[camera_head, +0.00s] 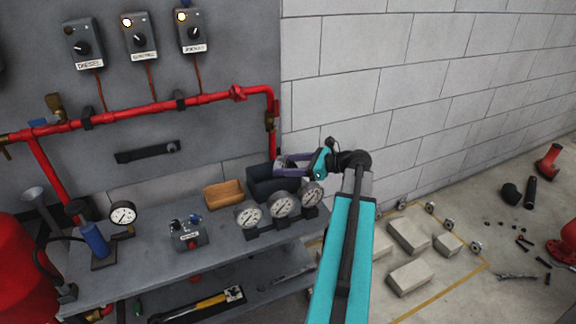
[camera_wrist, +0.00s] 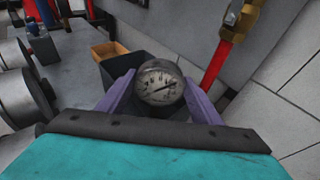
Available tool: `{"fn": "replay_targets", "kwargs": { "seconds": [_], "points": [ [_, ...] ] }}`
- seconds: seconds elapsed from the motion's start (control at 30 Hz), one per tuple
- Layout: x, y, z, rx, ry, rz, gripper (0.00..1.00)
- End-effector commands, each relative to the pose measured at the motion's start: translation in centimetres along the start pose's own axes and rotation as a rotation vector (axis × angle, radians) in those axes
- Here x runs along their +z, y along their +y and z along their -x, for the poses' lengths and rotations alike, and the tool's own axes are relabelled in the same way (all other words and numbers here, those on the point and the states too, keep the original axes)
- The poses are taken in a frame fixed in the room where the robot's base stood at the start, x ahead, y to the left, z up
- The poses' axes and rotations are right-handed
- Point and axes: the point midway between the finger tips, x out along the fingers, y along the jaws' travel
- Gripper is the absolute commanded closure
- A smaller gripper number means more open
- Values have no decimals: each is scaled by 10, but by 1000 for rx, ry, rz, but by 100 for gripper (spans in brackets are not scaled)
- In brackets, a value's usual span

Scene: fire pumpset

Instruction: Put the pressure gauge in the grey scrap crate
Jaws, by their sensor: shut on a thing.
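My gripper (camera_head: 284,164) is shut on a round pressure gauge (camera_wrist: 159,83). In the head view the gauge is too small or hidden to make out clearly at the fingertips. A dark grey crate (camera_head: 262,188) stands on the bench directly under the gripper. In the wrist view the crate (camera_wrist: 118,71) lies behind and below the gauge, partly covered by the gauge and fingers. The gauge appears to be above the crate; the exact height is unclear.
A tan wooden tray (camera_head: 223,195) sits left of the crate. Several other gauges (camera_head: 282,206) stand along the bench's front right edge, with another gauge (camera_head: 123,214) farther left. A red pipe (camera_head: 273,115) drops down the wall behind the crate.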

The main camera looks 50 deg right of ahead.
Motion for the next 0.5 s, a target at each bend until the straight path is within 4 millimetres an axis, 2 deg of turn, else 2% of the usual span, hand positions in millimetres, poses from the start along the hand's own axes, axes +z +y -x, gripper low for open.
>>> {"fn": "replay_targets", "kwargs": {
  "seconds": [0.07,0.1,0.2,0.5],
  "points": [
    [-1,0,0,0,-1,-1,69],
    [-2,0,0,0,0,-1,36],
    [-2,0,0,-1,0,0,22],
    [-1,0,0,-1,0,0,22]
  ]
}}
